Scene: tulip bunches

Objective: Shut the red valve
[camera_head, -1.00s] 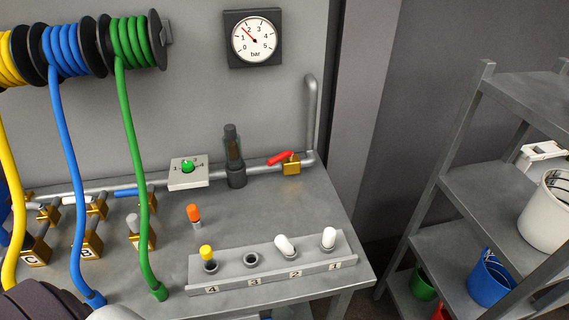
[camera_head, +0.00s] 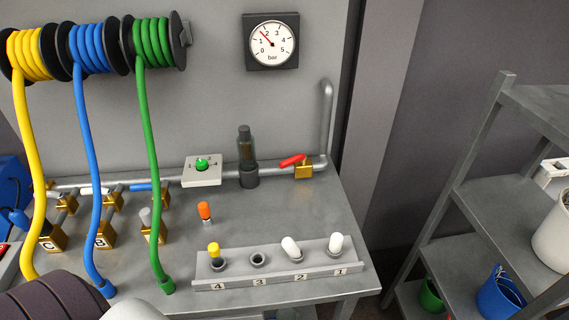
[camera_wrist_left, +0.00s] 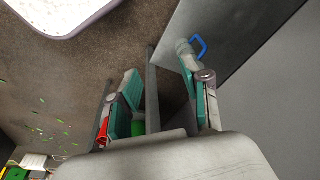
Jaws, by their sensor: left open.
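The red valve has a red lever (camera_head: 292,160) on a brass body (camera_head: 303,171), at the right end of the grey pipe along the back of the bench. The lever points left and slightly down, roughly along the pipe. My left gripper (camera_wrist_left: 160,75) shows only in the left wrist view, with its two green-padded fingers apart and nothing held between them. The valve is not in that wrist view, and the gripper is away from it. My right gripper is in neither view.
The bench carries a rack (camera_head: 285,270) with several plugs, and a gauge (camera_head: 271,41) hangs above. Yellow, blue and green hoses (camera_head: 153,190) hang at the left. A grey shelf (camera_head: 490,190) with buckets stands right. The wrist view shows speckled floor and a pale tub (camera_wrist_left: 70,15).

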